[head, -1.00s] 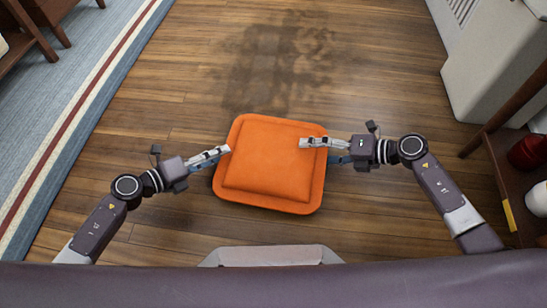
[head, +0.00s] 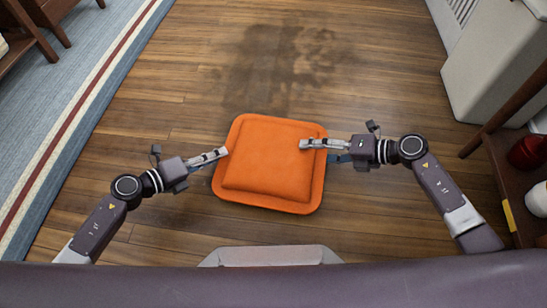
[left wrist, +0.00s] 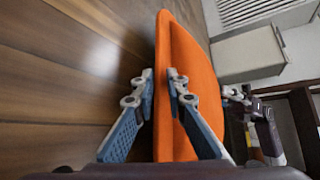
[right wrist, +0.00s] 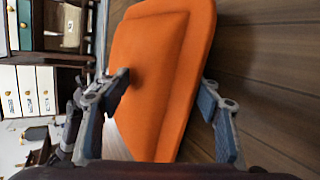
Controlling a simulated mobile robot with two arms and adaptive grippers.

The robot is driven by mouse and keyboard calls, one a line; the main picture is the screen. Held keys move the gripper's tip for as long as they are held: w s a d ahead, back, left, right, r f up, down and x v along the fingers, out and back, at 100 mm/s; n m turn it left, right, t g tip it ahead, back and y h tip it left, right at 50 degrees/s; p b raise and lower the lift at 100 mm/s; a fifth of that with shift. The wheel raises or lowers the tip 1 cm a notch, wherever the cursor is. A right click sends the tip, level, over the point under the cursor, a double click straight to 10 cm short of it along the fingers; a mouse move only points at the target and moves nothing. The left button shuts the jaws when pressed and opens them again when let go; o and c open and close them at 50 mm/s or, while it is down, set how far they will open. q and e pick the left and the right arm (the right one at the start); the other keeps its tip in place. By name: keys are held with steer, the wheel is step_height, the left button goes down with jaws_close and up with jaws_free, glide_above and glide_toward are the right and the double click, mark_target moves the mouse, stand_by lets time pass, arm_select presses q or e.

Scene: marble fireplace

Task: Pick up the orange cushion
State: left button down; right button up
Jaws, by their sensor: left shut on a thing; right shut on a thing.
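The orange cushion (head: 268,165) is a square with a raised middle, seen from above in the head view over the wood floor. My left gripper (head: 224,152) is shut on its left edge; in the left wrist view the cushion (left wrist: 180,60) passes between the two fingers (left wrist: 163,85). My right gripper (head: 304,143) is shut on its right edge, one finger over the top. In the right wrist view the cushion (right wrist: 160,70) lies between the fingers (right wrist: 165,82). The cushion's underside is hidden in the head view.
A striped blue rug (head: 80,95) lies at the left, with wooden furniture legs (head: 45,40) beyond it. A pale cabinet-like block (head: 490,70) and a dark wooden shelf (head: 505,170) holding a red item (head: 527,152) stand at the right. The floor ahead is clear.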

steer(key=shift+r+p, duration=2.35)
steer(key=shift+p, duration=0.05)
steer(key=shift+s, duration=0.1)
